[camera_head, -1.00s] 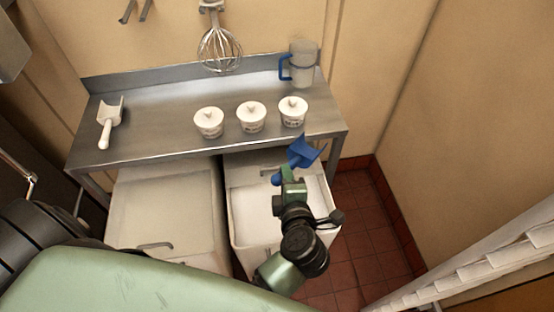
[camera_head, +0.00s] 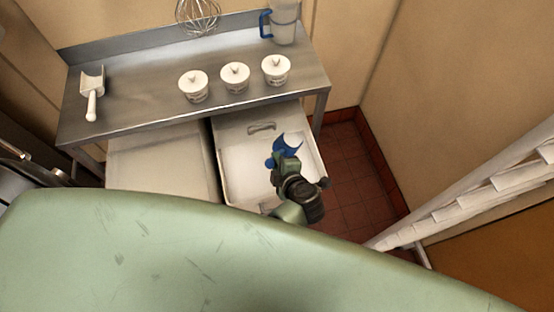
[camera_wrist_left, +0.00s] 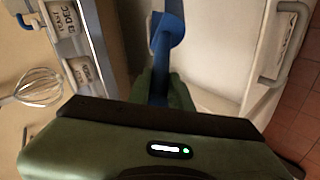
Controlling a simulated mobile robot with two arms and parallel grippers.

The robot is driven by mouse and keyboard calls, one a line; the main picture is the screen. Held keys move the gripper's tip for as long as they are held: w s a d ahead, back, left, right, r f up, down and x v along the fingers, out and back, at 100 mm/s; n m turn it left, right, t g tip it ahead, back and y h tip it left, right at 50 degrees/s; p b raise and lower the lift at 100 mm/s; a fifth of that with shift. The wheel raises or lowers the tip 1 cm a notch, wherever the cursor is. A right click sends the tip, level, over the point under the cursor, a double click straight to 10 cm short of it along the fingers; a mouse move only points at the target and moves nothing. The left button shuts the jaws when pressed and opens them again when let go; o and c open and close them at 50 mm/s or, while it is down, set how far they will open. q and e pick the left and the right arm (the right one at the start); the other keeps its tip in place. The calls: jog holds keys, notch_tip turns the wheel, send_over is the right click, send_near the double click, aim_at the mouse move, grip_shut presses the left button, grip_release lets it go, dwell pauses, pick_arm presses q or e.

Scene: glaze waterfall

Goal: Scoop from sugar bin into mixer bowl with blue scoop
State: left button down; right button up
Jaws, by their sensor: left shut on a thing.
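My left gripper (camera_head: 283,161) is shut on the blue scoop (camera_head: 290,142), over the open right-hand bin (camera_head: 317,158). White contents (camera_head: 243,168), which look like sugar, show inside this bin. The head view does not show clearly whether the scoop touches them or holds any. In the left wrist view the blue scoop's handle (camera_wrist_left: 166,45) stands between the green fingers (camera_wrist_left: 160,88). The mixer bowl and my right gripper are not in view.
A steel table (camera_head: 140,105) stands behind and above the bins, with three white tubs (camera_head: 235,76), a white scoop (camera_head: 92,95) and a blue-handled jug (camera_head: 284,22). A whisk (camera_head: 198,14) hangs behind. A closed bin (camera_head: 160,165) stands left. Red floor lies right.

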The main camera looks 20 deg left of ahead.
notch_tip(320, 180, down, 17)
jog(key=b, duration=1.5)
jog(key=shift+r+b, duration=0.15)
jog(key=shift+b, duration=0.2)
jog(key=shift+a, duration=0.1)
